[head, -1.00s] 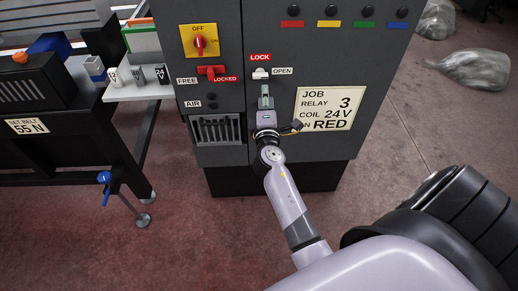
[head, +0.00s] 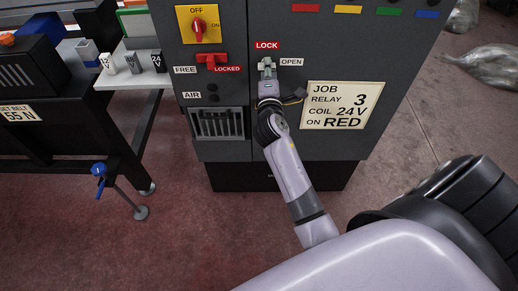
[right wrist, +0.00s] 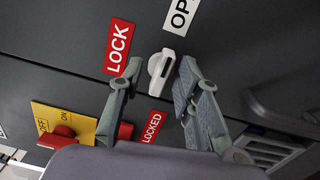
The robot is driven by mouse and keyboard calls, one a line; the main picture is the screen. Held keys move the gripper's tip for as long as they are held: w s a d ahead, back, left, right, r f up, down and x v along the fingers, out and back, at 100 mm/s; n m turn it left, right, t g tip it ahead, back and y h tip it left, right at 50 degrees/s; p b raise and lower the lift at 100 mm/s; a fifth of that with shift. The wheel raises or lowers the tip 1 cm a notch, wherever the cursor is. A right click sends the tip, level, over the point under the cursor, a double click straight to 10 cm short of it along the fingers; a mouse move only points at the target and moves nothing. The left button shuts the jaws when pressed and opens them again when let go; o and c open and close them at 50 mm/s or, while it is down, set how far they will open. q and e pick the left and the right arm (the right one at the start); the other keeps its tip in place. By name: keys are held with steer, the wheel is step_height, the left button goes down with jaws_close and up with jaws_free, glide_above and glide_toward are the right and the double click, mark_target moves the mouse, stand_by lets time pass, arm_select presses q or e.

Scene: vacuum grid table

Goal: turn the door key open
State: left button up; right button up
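The white door key (right wrist: 160,66) sits on the grey cabinet front, between the red LOCK label (right wrist: 118,46) and the white OPEN label (right wrist: 181,15) in the right wrist view. My right gripper (right wrist: 162,68) is open, its two fingertips on either side of the key. Visible gaps remain beside the key in this view; I cannot tell its exact depth from it. In the head view my right gripper (head: 266,74) reaches up to the key from below and mostly covers it. My left gripper is in neither view.
The yellow OFF/ON switch (head: 198,25) and red FREE/LOCKED handle (head: 211,60) are left of the key. A JOB sign (head: 342,107) is at right. A vent grille (head: 217,124) is below left. A bench with several small blocks stands left of the cabinet.

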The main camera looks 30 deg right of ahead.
steer(key=s+a+n+p, duration=0.6)
steer(key=s+a+n, duration=0.3)
steer(key=s+n, duration=0.65)
steer(key=a+f+m+g+y, duration=0.2)
steer(key=f, duration=0.8)
steer(key=a+f+m+g+y, duration=0.1)
steer(key=f+y, duration=0.1)
steer(key=f, duration=0.9)
steer(key=shift+a+f+m+g+b, duration=0.3)
steer(key=shift+a+m+g+b, duration=0.05)
steer(key=shift+a+g, duration=0.05)
steer(key=shift+r, duration=0.1)
